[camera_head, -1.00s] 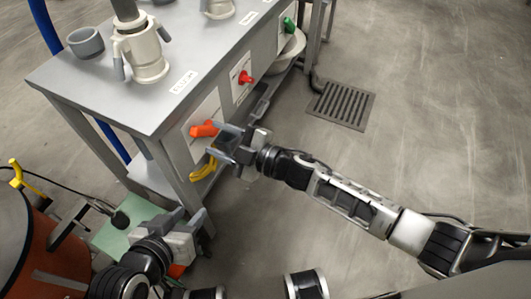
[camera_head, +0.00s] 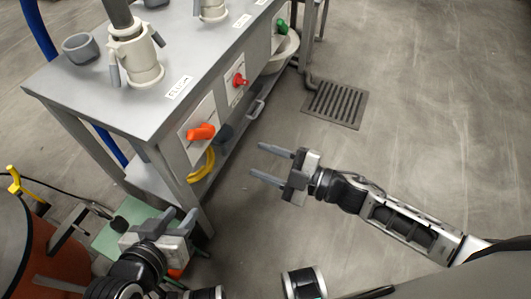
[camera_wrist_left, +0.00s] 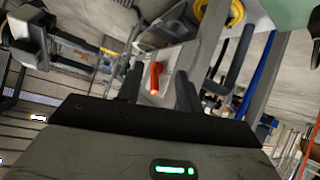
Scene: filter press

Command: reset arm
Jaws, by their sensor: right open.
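My right gripper (camera_head: 256,160) is open and empty over bare floor, to the right of the bench and apart from it. My left gripper (camera_head: 181,212) is low at the left, in front of the bench's near corner. Its two fingers stand apart with nothing between them; they also show in the left wrist view (camera_wrist_left: 157,80). An orange handle (camera_head: 201,132) on a white panel sticks out from the bench front, with no gripper on it. It also shows beyond the left fingers in the left wrist view (camera_wrist_left: 155,78).
The grey bench (camera_head: 130,110) carries pale pipe fittings and a grey cup (camera_head: 81,48). A red handle (camera_head: 239,80) and a green handle (camera_head: 282,27) are further along. A yellow hose (camera_head: 203,165) hangs below. An orange-brown drum (camera_head: 62,250) stands left. Floor around the drain grate (camera_head: 336,104) is clear.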

